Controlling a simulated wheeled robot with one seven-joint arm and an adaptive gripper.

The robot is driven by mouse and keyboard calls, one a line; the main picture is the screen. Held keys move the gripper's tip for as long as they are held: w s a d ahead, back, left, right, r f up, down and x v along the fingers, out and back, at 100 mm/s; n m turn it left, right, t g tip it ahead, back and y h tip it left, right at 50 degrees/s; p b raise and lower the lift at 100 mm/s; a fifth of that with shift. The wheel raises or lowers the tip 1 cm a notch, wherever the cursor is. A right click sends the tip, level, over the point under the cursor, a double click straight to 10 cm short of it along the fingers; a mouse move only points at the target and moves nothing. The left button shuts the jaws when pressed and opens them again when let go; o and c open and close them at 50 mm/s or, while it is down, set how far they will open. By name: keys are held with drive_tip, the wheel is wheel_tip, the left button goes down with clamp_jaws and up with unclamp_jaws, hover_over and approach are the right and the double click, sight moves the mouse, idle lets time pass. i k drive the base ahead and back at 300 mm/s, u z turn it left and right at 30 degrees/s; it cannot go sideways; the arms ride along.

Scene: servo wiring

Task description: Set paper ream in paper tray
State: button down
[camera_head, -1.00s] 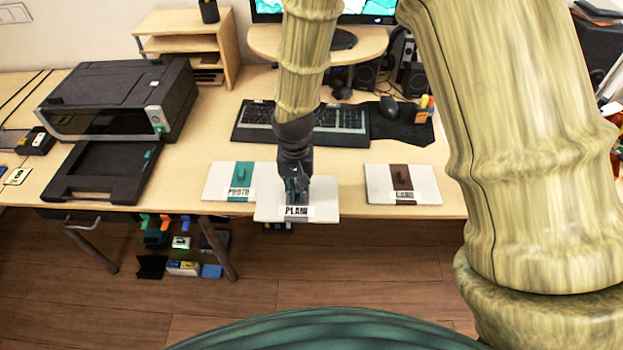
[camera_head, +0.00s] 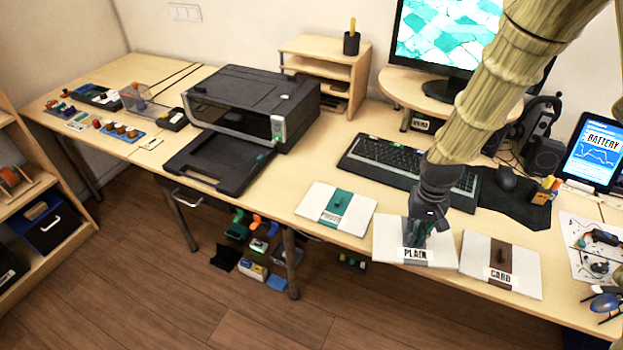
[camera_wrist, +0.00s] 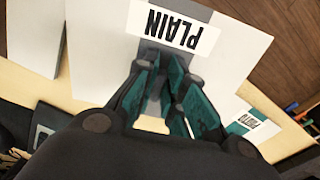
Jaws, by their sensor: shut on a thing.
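The white paper ream with a grey band labelled PLAIN (camera_head: 386,246) is at the desk's front edge, between two other reams. My gripper (camera_head: 417,232) is shut on this ream at its grey band. In the wrist view the PLAIN ream (camera_wrist: 230,50) lies just past the teal fingers (camera_wrist: 160,95), which are around its grip; the grip itself is largely hidden. Whether the ream touches the desk is hard to tell. The paper tray (camera_head: 212,166) is a black open tray extending from the front of the printer (camera_head: 255,100), to the left, and it looks empty.
The PHOTO ream (camera_head: 350,221) lies left of the PLAIN ream, and the CARD ream (camera_head: 478,262) lies right. A keyboard (camera_head: 400,160) and mouse (camera_head: 507,178) lie behind them. A wooden shelf (camera_head: 320,50) stands behind the printer. Bare desk lies between the tray and the PHOTO ream.

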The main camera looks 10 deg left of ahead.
sight(232, 154)
drive_tip(key=k, duration=0.45)
drive_tip(key=u, duration=2.7)
drive_tip(key=i, duration=2.1)
drive_tip(key=z, duration=2.75)
drive_tip(key=i, duration=0.95)
drive_tip(key=u, duration=0.05)
